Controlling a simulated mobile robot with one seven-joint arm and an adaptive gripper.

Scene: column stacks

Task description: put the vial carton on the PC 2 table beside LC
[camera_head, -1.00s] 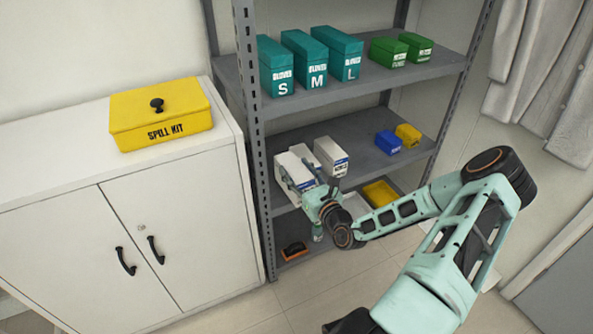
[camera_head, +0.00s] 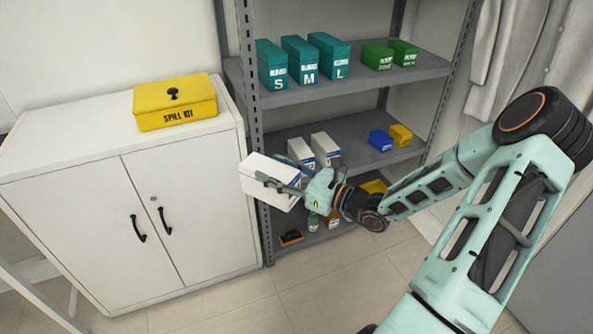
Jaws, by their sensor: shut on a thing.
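A white carton (camera_head: 266,178) is held in my gripper (camera_head: 279,183), in front of the left post of the shelf rack. Its label is turned away or too small to read, so I cannot confirm that it is the vial carton. My gripper is shut on it, with dark fingers along its side. The carton is tilted and clear of the shelf. No PC 2 table or LC shows in this view.
A grey shelf rack (camera_head: 350,91) holds teal glove boxes (camera_head: 299,62), green boxes (camera_head: 390,54), white cartons (camera_head: 324,148) and small blue (camera_head: 380,140) and yellow boxes. A white cabinet (camera_head: 90,215) with a yellow spill kit (camera_head: 175,103) stands left. The floor in front is clear.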

